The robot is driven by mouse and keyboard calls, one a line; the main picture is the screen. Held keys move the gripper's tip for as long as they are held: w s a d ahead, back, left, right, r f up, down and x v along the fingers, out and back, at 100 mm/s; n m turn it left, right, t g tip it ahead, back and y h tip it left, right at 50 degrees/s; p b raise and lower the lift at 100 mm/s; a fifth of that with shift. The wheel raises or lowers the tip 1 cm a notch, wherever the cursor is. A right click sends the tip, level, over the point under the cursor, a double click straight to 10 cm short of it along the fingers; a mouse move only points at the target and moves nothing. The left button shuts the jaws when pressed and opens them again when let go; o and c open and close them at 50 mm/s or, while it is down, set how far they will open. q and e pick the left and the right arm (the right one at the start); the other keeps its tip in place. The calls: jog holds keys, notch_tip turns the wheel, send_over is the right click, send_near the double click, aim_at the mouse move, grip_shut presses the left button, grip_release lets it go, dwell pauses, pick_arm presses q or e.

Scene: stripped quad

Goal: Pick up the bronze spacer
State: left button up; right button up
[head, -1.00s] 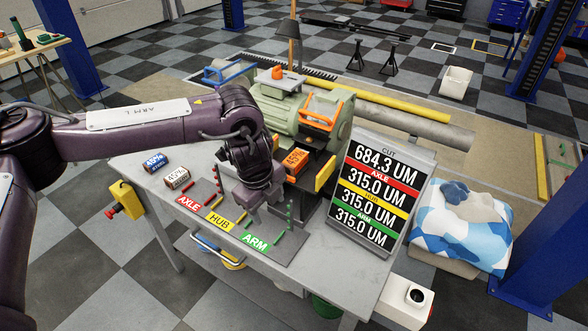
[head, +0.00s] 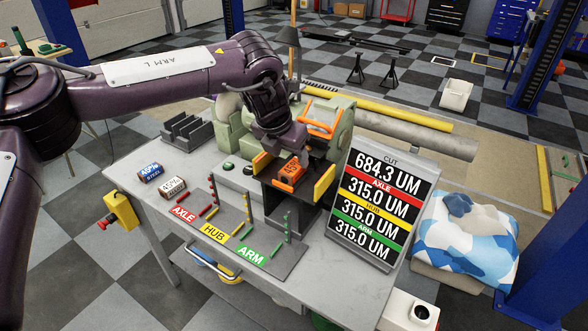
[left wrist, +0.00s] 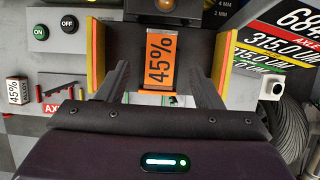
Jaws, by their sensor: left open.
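An orange piece marked 45% (head: 291,172) sits in the bench machine between two yellow-edged plates. It also shows in the left wrist view (left wrist: 160,62). Two small labelled cylinders, one blue and marked steel (head: 151,171) and one white with brown ends (head: 173,187), lie on the bench at left. I cannot read which piece is marked bronze. My left gripper (left wrist: 159,78) is open, its fingers either side of the orange piece in the wrist view, with visible gaps. My right gripper is not in view.
The green machine (head: 335,130) with an orange handle stands behind the orange piece. A tray with AXLE, HUB and ARM labels (head: 265,262) lies in front. A sign board (head: 385,205) stands at right. A grey slotted rack (head: 187,133) stands at the back left.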

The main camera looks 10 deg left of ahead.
aim_at(295, 164)
pick_arm(q)
jog(key=shift+w+d+f+p, duration=0.1)
jog(key=shift+w+f+p, duration=0.1)
jog(key=shift+f+p, duration=0.1)
jog(key=x, duration=0.2)
jog(key=p+x, duration=0.1)
jog(key=x, duration=0.1)
jog(key=shift+w+d+r, duration=0.15)
jog(key=shift+w, duration=0.1)
jog(key=shift+w+f, duration=0.1)
jog(key=shift+f, duration=0.1)
jog(key=shift+c, duration=0.6)
grip_shut()
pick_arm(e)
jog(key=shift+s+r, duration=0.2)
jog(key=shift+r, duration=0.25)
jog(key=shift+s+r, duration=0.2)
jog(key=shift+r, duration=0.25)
